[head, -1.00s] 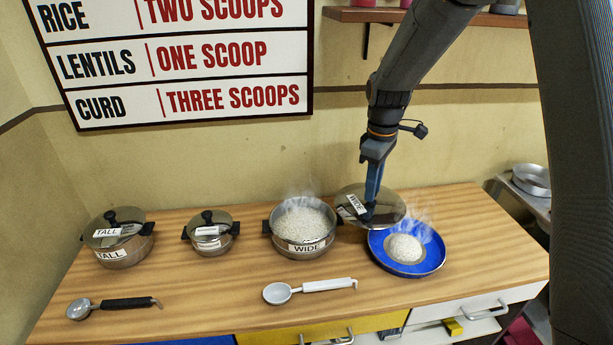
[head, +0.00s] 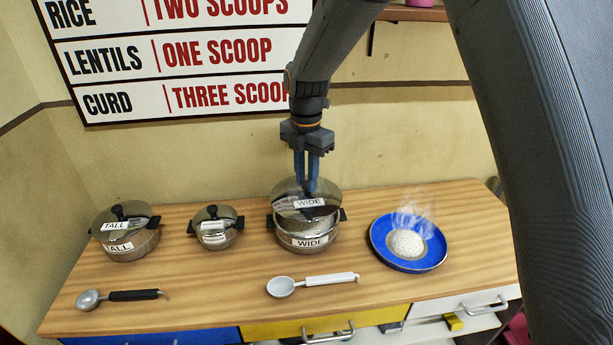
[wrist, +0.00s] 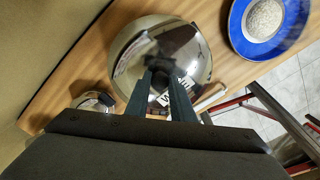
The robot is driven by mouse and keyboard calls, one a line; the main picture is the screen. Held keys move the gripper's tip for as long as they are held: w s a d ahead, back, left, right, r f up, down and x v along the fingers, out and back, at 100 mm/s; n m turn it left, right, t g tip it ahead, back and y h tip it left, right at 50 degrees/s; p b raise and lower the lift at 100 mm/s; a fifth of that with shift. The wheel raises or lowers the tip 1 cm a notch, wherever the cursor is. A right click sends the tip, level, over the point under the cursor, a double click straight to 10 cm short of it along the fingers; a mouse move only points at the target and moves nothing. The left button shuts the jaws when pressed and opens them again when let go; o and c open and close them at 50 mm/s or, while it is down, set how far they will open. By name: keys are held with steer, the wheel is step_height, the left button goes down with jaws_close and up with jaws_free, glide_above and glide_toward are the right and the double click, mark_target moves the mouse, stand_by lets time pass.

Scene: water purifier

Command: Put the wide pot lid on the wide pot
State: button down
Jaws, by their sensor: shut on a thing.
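The wide pot (head: 305,240) stands on the counter in the head view, with a label reading WIDE on its front. The wide pot lid (head: 300,203), shiny with its own WIDE label, is over the pot, tilted, and a strip of the pot's contents or inner wall shows below its front edge. My gripper (head: 306,188) is shut on the lid's dark knob. In the wrist view the gripper (wrist: 162,82) holds the lid (wrist: 185,60), which hides most of the pot. I cannot tell whether the lid touches the rim.
A blue plate (head: 382,243) with steaming rice (head: 406,243) stands to the right. The covered tall pot (head: 127,240) and a small lidded pot (head: 215,230) stand to the left. A white-handled ladle (head: 312,283) and a black-handled ladle (head: 122,296) lie in front.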

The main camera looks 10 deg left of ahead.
mark_target(307, 195)
steer(key=shift+f+b, duration=1.35)
steer(key=shift+f, duration=1.1)
steer(key=shift+f, duration=0.6)
steer(key=c, duration=1.8)
jaws_free()
steer(key=shift+r+p, duration=3.2)
steer(key=shift+r, duration=2.3)
steer(key=shift+d, duration=0.15)
